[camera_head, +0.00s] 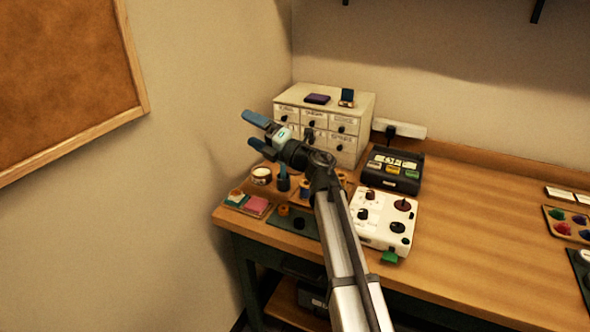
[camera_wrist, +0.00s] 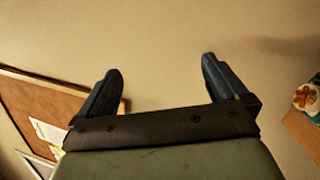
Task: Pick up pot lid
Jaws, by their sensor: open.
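I cannot tell for certain which thing is the pot lid. A small round white pot (camera_head: 261,175) with a pale top stands at the left end of the table, and small brown round pieces (camera_head: 283,210) lie near it. My gripper (camera_head: 250,130) is open and empty, raised above and left of these things in the head view. In the wrist view my gripper (camera_wrist: 160,65) has both fingers spread with only bare wall between them. My arm hides part of the table's left end.
A white drawer cabinet (camera_head: 343,124) stands behind my gripper. A black box (camera_head: 392,172) and a white panel with knobs (camera_head: 383,222) stand to the right. A cork board (camera_head: 65,75) hangs on the left wall. The table (camera_head: 475,235) is clear in the middle.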

